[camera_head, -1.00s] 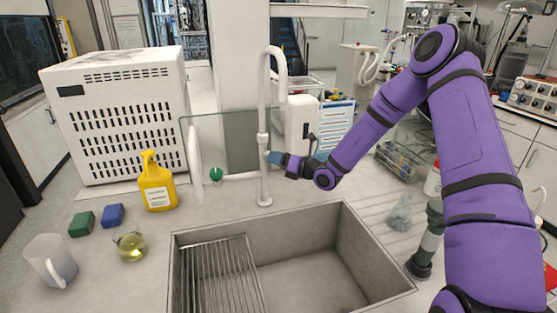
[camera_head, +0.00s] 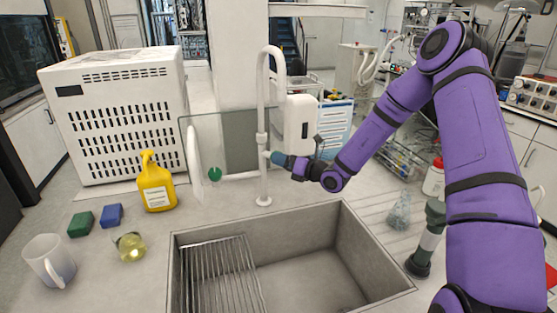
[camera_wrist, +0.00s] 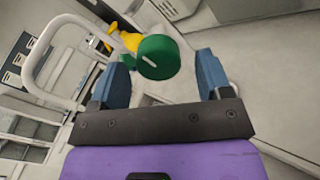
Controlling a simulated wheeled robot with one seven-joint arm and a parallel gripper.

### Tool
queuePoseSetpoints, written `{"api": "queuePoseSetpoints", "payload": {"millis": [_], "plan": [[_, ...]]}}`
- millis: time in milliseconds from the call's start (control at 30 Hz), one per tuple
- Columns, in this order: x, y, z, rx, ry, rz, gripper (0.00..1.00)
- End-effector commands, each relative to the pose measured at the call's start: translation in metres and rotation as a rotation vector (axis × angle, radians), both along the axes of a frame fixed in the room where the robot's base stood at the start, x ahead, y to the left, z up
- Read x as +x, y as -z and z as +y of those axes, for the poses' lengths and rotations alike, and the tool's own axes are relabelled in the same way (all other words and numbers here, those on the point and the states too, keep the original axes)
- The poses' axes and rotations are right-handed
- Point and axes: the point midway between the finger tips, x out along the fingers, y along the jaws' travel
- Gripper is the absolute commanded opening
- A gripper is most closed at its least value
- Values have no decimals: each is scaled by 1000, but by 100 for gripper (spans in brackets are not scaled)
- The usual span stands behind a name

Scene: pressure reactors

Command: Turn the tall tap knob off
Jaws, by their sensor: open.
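The tall white tap (camera_head: 262,120) rises behind the sink, with its bent spout at the top. My gripper (camera_head: 273,157) points left, close beside the tap's column, at about mid-height. In the wrist view my gripper (camera_wrist: 163,68) is open, with one blue finger on each side. A round green knob (camera_wrist: 158,57) with a white mark shows between and beyond the fingertips; I cannot tell if they touch it. In the head view a small green knob (camera_head: 215,174) shows left of the column; I cannot tell if it is the same one.
The grey sink (camera_head: 335,215) lies in front of the tap. A yellow bottle (camera_head: 157,187), two sponges (camera_head: 96,220), a glass flask (camera_head: 131,246) and a clear jug (camera_head: 49,260) stand left. A glass panel (camera_head: 235,140) is behind the tap, and a white perforated box (camera_head: 120,120) is back left.

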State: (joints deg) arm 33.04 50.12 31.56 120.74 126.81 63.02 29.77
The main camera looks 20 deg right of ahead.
Motion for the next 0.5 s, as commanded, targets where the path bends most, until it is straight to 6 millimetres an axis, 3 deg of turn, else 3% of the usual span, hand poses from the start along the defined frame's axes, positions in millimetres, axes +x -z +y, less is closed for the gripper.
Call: {"api": "queuePoseSetpoints", "payload": {"millis": [300,500], "plan": [[-45,0,-38,-1,2,0,72],[-61,0,-51,0,0,0,72]]}}
